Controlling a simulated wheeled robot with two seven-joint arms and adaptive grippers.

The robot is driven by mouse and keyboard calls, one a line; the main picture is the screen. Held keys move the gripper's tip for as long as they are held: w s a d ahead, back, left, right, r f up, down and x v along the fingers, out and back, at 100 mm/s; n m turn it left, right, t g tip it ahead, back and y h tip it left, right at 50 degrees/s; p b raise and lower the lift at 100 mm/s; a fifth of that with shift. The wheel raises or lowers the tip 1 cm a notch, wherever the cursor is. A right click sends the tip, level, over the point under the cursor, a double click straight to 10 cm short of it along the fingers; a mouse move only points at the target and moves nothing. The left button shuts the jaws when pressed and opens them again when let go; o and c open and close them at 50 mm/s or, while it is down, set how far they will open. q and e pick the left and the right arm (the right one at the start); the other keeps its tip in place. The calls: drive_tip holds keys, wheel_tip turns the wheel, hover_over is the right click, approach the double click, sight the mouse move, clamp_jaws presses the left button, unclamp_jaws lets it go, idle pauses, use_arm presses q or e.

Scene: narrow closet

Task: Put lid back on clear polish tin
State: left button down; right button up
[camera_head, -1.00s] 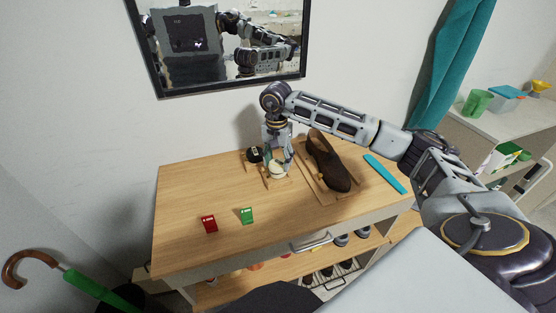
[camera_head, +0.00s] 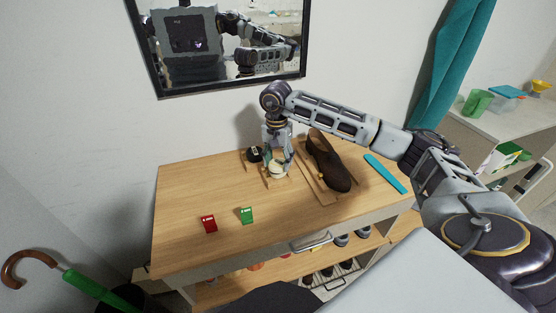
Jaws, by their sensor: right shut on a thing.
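My right gripper (camera_head: 277,164) points down over the table and is shut on a small pale round piece, which looks like the clear polish tin's lid (camera_head: 277,170). That piece is at a small wooden holder (camera_head: 271,185) left of the shoe. The clear tin itself is hard to make out under the fingers, and I cannot tell whether the lid touches it. A dark round tin (camera_head: 254,154) sits on another small wooden holder just to the left and behind. My left gripper is not in view.
A brown shoe (camera_head: 328,164) lies on a wooden board (camera_head: 313,184) right of the gripper. A teal strip (camera_head: 385,173) lies further right. A mirror (camera_head: 225,88) hangs behind. The table's left part is clear.

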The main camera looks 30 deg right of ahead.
drive_tip(key=o, duration=0.7)
drive_tip(key=shift+o, duration=1.1)
drive_tip(key=o, duration=0.4)
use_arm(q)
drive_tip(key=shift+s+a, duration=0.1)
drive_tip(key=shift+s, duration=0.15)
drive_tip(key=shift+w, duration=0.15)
